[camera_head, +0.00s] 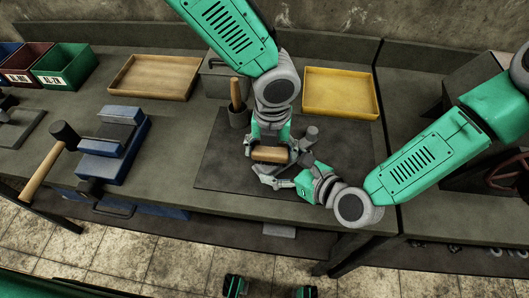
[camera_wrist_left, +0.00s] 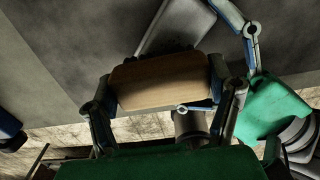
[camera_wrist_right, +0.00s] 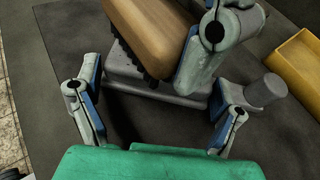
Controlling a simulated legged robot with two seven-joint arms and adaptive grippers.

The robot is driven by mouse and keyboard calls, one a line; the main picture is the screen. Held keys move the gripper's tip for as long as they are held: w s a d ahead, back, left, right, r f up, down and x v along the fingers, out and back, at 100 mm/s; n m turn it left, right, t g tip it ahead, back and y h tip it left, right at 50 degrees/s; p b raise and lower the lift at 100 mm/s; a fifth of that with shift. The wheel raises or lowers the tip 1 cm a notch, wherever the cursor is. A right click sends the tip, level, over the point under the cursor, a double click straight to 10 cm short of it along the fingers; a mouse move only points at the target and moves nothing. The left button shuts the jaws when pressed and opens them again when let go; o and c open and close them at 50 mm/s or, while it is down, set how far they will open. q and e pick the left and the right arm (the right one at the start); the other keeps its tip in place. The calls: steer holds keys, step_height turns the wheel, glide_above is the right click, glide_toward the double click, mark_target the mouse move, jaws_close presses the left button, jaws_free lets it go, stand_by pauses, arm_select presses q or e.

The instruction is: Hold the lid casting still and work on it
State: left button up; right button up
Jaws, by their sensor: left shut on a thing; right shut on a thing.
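My left gripper (camera_head: 268,150) comes down from above and is shut on a wooden brush (camera_head: 271,155). In the left wrist view the brush (camera_wrist_left: 160,82) lies across between the fingers. Its dark bristles meet the top of the grey lid casting (camera_wrist_right: 140,76), as the right wrist view shows. My right gripper (camera_wrist_right: 155,100) is shut on the casting, with one finger at each side. In the head view the casting is mostly hidden by the grippers and brush. A grey cylinder (camera_wrist_right: 264,90) stands beside the casting's corner; whether it is joined to it I cannot tell.
A dark mat (camera_head: 217,160) lies under the work. A wooden tray (camera_head: 152,92) and a yellow tray (camera_head: 340,108) stand behind. A grey cup (camera_head: 239,118) holds a wooden-handled tool. A blue vise (camera_head: 105,160), a mallet (camera_head: 45,170) and bins (camera_head: 65,68) are at left.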

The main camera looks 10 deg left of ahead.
mark_target(284, 143)
arm_select(q)
steer(key=shift+w+d+f, duration=0.15)
steer(key=shift+w+d, duration=1.15)
steer(key=shift+w, duration=0.05)
steer(key=shift+w+d, duration=0.1)
steer(key=shift+w+r, duration=0.1)
steer(key=shift+r, duration=0.1)
step_height(284, 143, up, 2)
steer(key=shift+d+r, duration=0.1)
steer(key=shift+r, duration=0.05)
steer(key=c, duration=0.3)
steer(key=shift+r, duration=1.7)
steer(key=shift+c, duration=0.2)
step_height(284, 143, up, 3)
steer(key=shift+a, duration=0.2)
